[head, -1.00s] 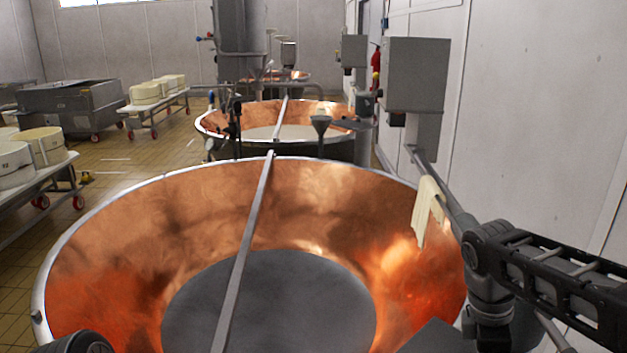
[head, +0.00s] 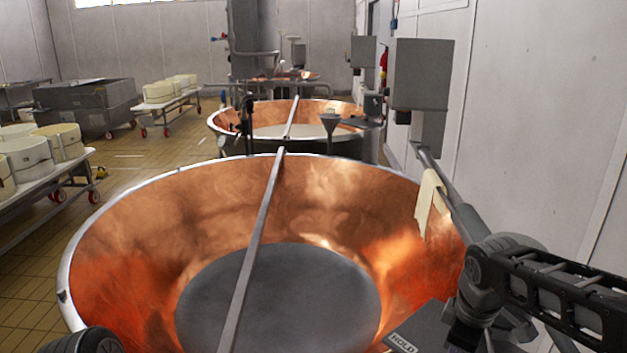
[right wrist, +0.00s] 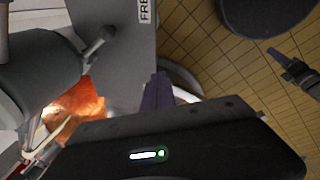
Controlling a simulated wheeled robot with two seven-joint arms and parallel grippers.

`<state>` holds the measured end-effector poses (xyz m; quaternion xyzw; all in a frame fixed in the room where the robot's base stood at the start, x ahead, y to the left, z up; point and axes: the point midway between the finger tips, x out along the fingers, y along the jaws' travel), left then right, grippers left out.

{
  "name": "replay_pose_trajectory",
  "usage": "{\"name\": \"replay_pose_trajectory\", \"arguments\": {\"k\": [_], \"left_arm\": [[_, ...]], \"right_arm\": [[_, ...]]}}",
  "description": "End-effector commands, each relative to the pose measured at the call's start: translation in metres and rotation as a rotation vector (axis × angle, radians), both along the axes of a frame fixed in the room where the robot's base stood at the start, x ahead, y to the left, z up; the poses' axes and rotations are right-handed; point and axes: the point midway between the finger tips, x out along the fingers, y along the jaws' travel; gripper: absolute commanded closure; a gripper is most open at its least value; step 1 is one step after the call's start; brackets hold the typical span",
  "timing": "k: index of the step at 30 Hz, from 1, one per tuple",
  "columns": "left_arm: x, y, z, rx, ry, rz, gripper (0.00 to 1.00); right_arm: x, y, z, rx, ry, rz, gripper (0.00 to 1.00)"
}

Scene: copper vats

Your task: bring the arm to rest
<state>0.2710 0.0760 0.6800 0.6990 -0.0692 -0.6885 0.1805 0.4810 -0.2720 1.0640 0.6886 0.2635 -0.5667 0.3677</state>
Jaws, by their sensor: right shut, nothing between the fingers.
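My right arm (head: 545,290) comes in from the right in the head view, bent over the right side of the near copper vat (head: 130,235). Its gripper is hidden in the head view. In the right wrist view the dark fingertips of my right gripper (right wrist: 158,92) show past the black housing, shut and empty, in front of a grey panel. A dark rounded part of my left arm (head: 88,342) shows at the bottom left of the head view; the left gripper is out of frame.
A grey panel marked HOLD (head: 420,335) lies below my right arm. A pale cloth (head: 428,203) hangs on the vat's right rim. A metal bar (head: 258,230) spans the vat. A second copper vat (head: 225,128) stands behind.

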Motion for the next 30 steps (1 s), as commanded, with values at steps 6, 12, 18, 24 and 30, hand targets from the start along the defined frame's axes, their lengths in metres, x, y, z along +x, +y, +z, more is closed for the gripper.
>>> {"name": "replay_pose_trajectory", "arguments": {"k": [6,12,18,24,30], "left_arm": [[0.000,0.000,0.000,0.000,0.000,0.000,0.64],[0.000,0.000,0.000,0.000,0.000,0.000,0.64],[0.000,0.000,0.000,0.000,0.000,0.000,0.64],[0.000,0.000,0.000,0.000,0.000,0.000,0.64],[0.000,0.000,0.000,0.000,0.000,0.000,0.64]], "right_arm": [[0.033,0.059,-0.057,0.210,-0.113,-0.164,1.00],[0.026,0.137,-0.180,0.512,-0.104,-0.519,1.00],[-0.067,0.175,-0.307,0.624,0.036,-0.918,1.00],[-0.170,0.190,-0.366,0.547,0.226,-1.031,1.00],[-0.211,0.197,-0.384,0.508,0.322,-1.046,1.00]]}}
